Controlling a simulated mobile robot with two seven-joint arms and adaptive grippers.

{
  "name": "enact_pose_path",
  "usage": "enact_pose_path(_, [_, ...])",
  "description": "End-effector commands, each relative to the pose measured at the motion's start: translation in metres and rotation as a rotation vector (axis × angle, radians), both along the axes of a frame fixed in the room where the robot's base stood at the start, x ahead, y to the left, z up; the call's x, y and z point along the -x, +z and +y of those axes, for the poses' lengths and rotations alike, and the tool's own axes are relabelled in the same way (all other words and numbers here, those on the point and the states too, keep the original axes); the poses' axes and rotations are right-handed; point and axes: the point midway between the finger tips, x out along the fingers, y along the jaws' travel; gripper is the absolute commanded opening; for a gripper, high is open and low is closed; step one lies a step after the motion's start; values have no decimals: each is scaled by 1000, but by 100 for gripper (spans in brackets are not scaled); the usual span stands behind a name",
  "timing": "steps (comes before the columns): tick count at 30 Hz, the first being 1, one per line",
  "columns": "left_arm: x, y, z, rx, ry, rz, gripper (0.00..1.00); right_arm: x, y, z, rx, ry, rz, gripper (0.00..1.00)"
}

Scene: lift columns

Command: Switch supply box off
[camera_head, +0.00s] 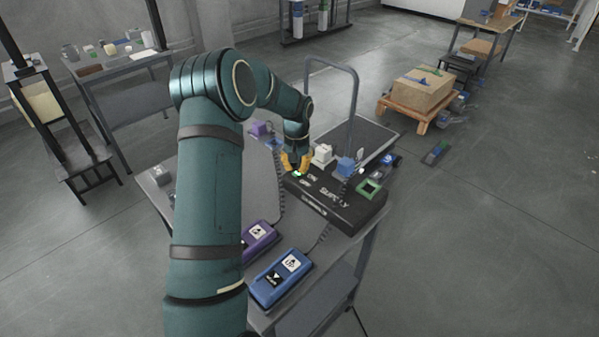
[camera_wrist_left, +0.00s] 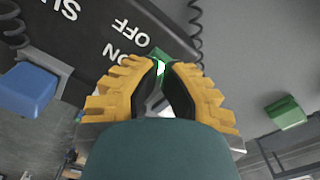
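The supply box (camera_head: 335,207) is a flat black box on the grey table, with white ON, OFF and SUPPLY lettering. It also shows in the left wrist view (camera_wrist_left: 105,22). A small green switch (camera_head: 297,174) sits at its left end, by the ON/OFF lettering. My left gripper (camera_head: 295,166), with yellow fingers, points down at this switch. In the left wrist view its fingertips (camera_wrist_left: 162,68) nearly meet, and the green part (camera_wrist_left: 157,56) shows just beyond them, partly hidden. I cannot tell whether they touch it. My right gripper is out of view.
A blue pendant control (camera_head: 280,279) and a purple one (camera_head: 259,238) lie on the table's near side, with coiled cables. Blue, white and green connectors stand along the box's far side. A cart (camera_head: 362,140) stands behind. Open floor lies to the right.

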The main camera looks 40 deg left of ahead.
Motion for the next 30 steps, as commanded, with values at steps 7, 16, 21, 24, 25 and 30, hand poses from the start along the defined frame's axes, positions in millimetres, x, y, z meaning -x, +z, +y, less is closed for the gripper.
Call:
enact_pose_path(7, [0, -4, 0, 0, 0, 0, 0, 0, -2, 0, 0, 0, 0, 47])
enact_pose_path(16, [0, -8, 0, 0, 0, 0, 0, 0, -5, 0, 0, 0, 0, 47])
enact_pose_path(21, [0, -10, 0, 0, 0, 0, 0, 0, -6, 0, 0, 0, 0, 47])
enact_pose_path(24, [0, -12, 0, 0, 0, 0, 0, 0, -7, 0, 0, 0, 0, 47])
enact_pose_path(25, [0, -12, 0, 0, 0, 0, 0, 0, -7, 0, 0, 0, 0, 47])
enact_pose_path(30, [0, -14, 0, 0, 0, 0, 0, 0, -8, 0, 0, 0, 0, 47])
